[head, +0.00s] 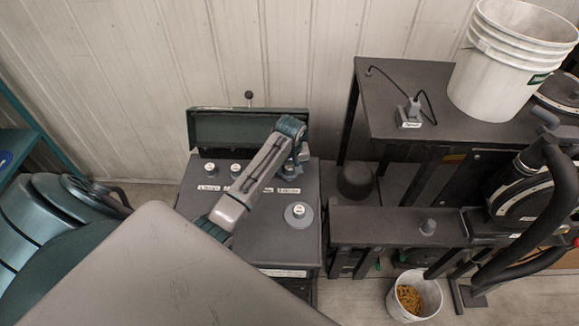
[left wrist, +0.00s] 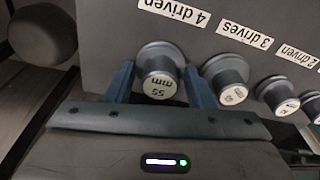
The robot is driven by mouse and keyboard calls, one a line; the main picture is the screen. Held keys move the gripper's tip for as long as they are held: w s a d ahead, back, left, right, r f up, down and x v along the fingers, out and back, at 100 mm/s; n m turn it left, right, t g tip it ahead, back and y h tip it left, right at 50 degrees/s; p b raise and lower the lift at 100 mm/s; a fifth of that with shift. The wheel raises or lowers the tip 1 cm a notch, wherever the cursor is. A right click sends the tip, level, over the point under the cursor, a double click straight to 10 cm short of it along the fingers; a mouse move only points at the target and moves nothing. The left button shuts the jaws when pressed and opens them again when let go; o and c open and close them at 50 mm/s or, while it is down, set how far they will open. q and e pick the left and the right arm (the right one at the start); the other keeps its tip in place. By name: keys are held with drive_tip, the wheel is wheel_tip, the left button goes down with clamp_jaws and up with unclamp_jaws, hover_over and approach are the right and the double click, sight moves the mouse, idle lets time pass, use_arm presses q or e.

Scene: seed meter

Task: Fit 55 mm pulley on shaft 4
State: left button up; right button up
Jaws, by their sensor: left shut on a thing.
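The grey 55 mm pulley, with a round white label on its end, is between the two blue fingers of my left gripper in the left wrist view (left wrist: 160,84). My left gripper (head: 290,168) is shut on it, above the far right part of the dark machine top (head: 255,238). The "4 driven" label (left wrist: 174,11) is just beside the pulley, so it is at position 4. Shaft 4 itself is hidden; I cannot tell whether the pulley is seated on it. My right gripper is not in view.
Other pulleys (head: 210,170) (left wrist: 226,80) stand in the same row, one close beside my finger. A wide disc with a knob (head: 298,215) sits nearer on the machine top. An open green lid (head: 240,130) stands behind. A bench with a white bucket (head: 500,75) is at right.

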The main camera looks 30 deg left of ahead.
use_arm(q)
drive_tip(key=shift+f, duration=0.65)
drive_tip(key=o, duration=1.1)
drive_tip(key=shift+c, duration=0.2)
drive_tip(key=shift+r+b, duration=0.3)
drive_tip(key=r+b, duration=0.1)
drive_tip(key=r, duration=0.2)
drive_tip(key=r+b, duration=0.1)
drive_tip(key=r, duration=0.2)
drive_tip(key=r+b, duration=0.1)
drive_tip(key=r, duration=0.2)
drive_tip(key=shift+s+d+r, duration=0.25)
drive_tip(key=shift+s+d, duration=0.15)
drive_tip(key=shift+r, duration=0.35)
drive_tip(key=shift+s+f, duration=0.1)
